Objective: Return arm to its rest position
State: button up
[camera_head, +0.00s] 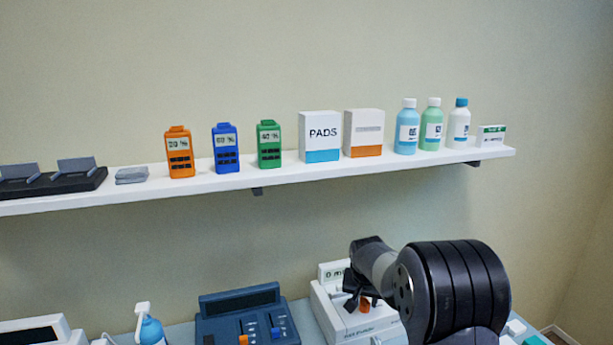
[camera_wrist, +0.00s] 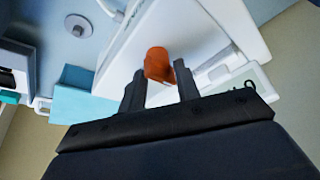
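My gripper (camera_head: 356,290) is low at the right of the head view, over a white device (camera_head: 325,300) with a small display. In the wrist view my gripper (camera_wrist: 160,72) has its two dark fingers apart, with pale surface showing between them. An orange part (camera_wrist: 158,64) of the white device (camera_wrist: 200,40) shows at and just beyond the fingertips, between them in the picture. I cannot tell whether a finger touches it. In the head view the orange part (camera_head: 364,304) is mostly hidden by the gripper. My arm reaches in from the lower right.
A white wall shelf (camera_head: 215,182) above holds orange (camera_head: 179,152), blue (camera_head: 225,148) and green (camera_head: 269,145) handheld units, boxes and bottles. Left of the white device stand a dark blue device (camera_head: 245,312) and a spray bottle (camera_head: 150,328). The space between shelf and devices is clear.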

jog(key=shift+m+h+p, duration=0.3)
jog(key=shift+m+h, duration=0.1)
jog(key=shift+m, duration=0.7)
